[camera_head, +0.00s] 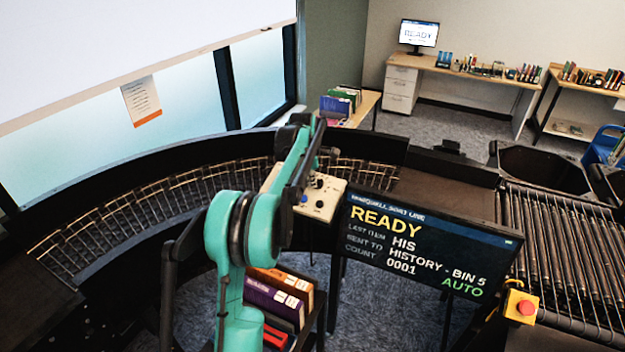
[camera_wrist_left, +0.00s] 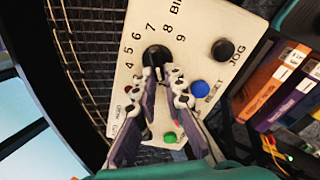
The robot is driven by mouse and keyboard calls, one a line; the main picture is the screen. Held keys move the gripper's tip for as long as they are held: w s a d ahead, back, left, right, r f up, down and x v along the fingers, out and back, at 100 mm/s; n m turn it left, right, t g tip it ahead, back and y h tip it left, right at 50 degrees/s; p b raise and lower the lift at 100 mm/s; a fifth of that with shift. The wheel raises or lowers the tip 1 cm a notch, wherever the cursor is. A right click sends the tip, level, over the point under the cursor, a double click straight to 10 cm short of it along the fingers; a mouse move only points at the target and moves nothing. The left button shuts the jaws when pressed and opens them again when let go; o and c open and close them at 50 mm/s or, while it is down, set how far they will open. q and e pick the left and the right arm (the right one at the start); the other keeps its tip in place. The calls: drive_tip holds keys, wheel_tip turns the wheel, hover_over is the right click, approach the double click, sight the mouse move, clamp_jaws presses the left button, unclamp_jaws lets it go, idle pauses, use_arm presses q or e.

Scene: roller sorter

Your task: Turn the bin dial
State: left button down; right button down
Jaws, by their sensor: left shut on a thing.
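The cream control panel (camera_head: 325,192) stands by the roller curve in the head view, partly hidden behind my left arm. In the left wrist view the panel (camera_wrist_left: 205,22) fills the middle. Its black bin dial (camera_wrist_left: 155,55) has the numbers 4 to 9 printed around its far side. My left gripper (camera_wrist_left: 164,76) is shut on the dial, with one finger on each side of it. The fingers cover part of the dial, so its exact setting is hard to read. My right gripper is in neither view.
The panel also carries a black jog knob (camera_wrist_left: 223,50), a blue reset button (camera_wrist_left: 198,88) and a green button (camera_wrist_left: 170,138). A status screen (camera_head: 425,245) reads READY, History - Bin 5. Binders (camera_head: 280,290) stand below. A red stop button (camera_head: 524,307) is at right.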

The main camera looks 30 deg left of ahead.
use_arm(q)
drive_tip(key=c, duration=1.6)
unclamp_jaws()
drive_tip(key=v, duration=1.2)
